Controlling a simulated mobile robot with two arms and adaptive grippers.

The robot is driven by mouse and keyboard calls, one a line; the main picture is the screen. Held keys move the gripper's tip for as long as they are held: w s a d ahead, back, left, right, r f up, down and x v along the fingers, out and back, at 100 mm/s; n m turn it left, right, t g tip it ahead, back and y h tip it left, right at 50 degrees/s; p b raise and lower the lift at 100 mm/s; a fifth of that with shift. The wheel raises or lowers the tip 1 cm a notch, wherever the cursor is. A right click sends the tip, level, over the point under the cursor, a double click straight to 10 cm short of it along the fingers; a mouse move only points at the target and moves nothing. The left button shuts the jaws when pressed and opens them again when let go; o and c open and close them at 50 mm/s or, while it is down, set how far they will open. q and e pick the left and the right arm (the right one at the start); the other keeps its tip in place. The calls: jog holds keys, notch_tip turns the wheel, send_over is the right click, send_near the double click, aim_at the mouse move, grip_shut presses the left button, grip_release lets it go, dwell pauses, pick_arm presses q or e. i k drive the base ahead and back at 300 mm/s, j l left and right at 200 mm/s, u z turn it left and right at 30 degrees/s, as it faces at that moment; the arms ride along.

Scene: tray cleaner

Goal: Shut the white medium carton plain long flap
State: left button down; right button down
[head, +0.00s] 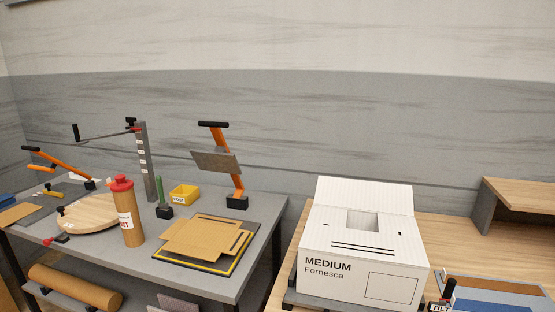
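The white carton (345,284), printed "MEDIUM Fornesca" on its front face, sits on the wooden table at the right. A broad white flap (365,194) stands raised along its back edge, leaning back. The rest of the top looks largely covered by white panels (330,229), with a square gap in the middle and dark slots near the front edge. I cannot tell from this view which raised or folded panel is the plain long one. Neither of my grippers shows in the head view.
A lever labelled "TILT" (447,292) stands just right of the carton, beside a blue-grey tray (490,288). A wooden shelf (520,194) rises at the far right. The grey table (215,283) at left holds a red-capped bottle (130,218), flat cardboard (207,239) and orange-armed tools (235,183).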

aim_at(380, 197)
jog(key=z, duration=1.05)
jog(key=i+j+z, duration=0.1)
jog(key=j+z, duration=0.75)
jog(key=j, duration=0.2)
jog(key=k+j+z, duration=0.1)
jog(key=j+z, duration=0.35)
jog(key=j, duration=0.1)
